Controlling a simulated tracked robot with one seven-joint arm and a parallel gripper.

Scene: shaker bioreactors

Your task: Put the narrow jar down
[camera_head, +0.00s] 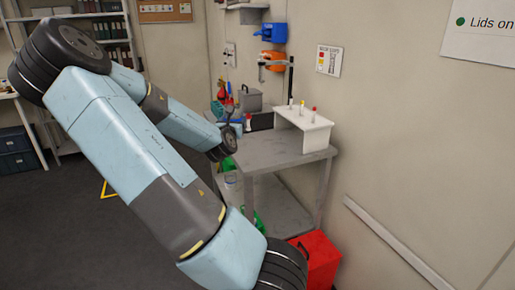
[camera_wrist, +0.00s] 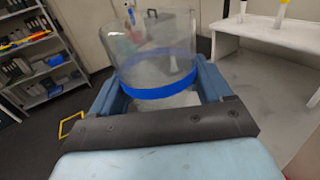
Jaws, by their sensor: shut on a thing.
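The jar (camera_wrist: 158,88) is a clear, see-through vessel with a blue band around its lower part. What is under the jar is hidden by the gripper body. In the head view I cannot make out the gripper or the held jar for certain, as my arm covers much of that area.
A grey bench (camera_head: 272,152) stands against the wall. A white rack (camera_head: 304,130) with several coloured-capped items is at its right; bottles and boxes crowd its back. A red bin (camera_head: 318,258) stands on the floor. Shelving (camera_wrist: 38,60) is at the left.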

